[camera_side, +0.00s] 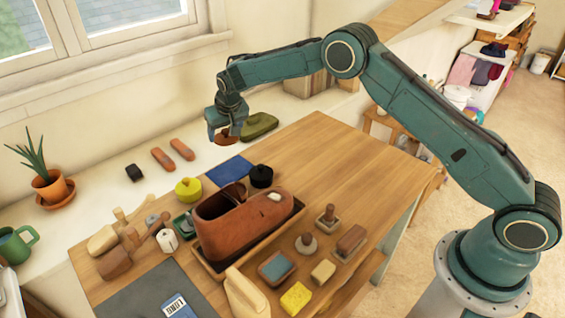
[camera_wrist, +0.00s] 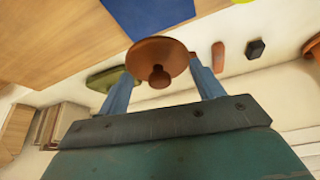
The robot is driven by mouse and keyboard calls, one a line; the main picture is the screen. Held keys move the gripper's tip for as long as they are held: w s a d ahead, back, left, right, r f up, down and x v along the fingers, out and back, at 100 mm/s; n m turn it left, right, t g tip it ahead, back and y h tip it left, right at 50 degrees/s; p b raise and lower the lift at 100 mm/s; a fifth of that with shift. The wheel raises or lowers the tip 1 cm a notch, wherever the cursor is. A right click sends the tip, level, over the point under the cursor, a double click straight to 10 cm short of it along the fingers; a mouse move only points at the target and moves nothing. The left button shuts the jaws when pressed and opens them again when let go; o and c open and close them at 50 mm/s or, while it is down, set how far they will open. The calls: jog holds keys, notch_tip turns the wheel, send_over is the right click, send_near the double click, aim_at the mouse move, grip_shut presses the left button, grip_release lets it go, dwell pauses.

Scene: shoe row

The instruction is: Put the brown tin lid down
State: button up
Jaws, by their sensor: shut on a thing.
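The brown tin lid (camera_side: 227,139) is a round disc with a small knob. It is held in my gripper (camera_side: 222,134), above the area where the back of the wooden table meets the pale ledge. In the wrist view the lid (camera_wrist: 158,55) sits between the two blue-grey fingers of my gripper (camera_wrist: 162,75), with its knob towards the camera. A blue mat (camera_side: 230,170) lies bare on the table below and in front of the lid; it also shows in the wrist view (camera_wrist: 150,14).
A black round tin (camera_side: 262,176) and a yellow one (camera_side: 188,190) stand near the mat. A brown shoe (camera_side: 240,225) sits in a wooden tray. A green object (camera_side: 259,126) lies on the ledge close behind my gripper. The table's right part is clear.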

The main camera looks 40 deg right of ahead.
aim_at(229, 168)
jog(key=shift+f, duration=5.75)
jog(key=shift+f, duration=0.15)
jog(key=o, duration=1)
jog(key=shift+c, duration=0.2)
jog(key=v, duration=1.2)
